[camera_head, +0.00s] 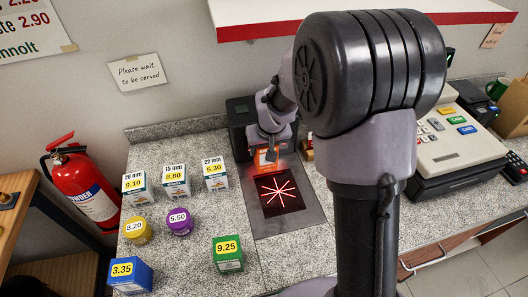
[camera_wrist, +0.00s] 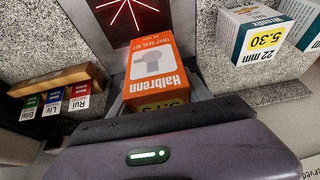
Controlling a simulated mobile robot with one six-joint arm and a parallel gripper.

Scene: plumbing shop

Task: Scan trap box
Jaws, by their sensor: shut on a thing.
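The trap box is an orange and white carton (camera_wrist: 156,72) printed "Halbrenn" and "Trap seal kit" in the wrist view. In the head view the same orange box (camera_head: 265,164) shows small below my wrist. My gripper (camera_head: 268,150) is shut on it and holds it at the back end of the scanner. The scanner's dark glass (camera_head: 279,194) lies flat in the counter with a red star of light, just in front of the box. The glass also shows in the wrist view (camera_wrist: 125,18). A yellow label on the box is partly hidden by my gripper.
White price boxes (camera_head: 175,181), yellow (camera_head: 137,230) and purple (camera_head: 179,221) tubs, a green box (camera_head: 228,253) and a blue box (camera_head: 131,275) stand left of the scanner. A cash register (camera_head: 450,140) is at right.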

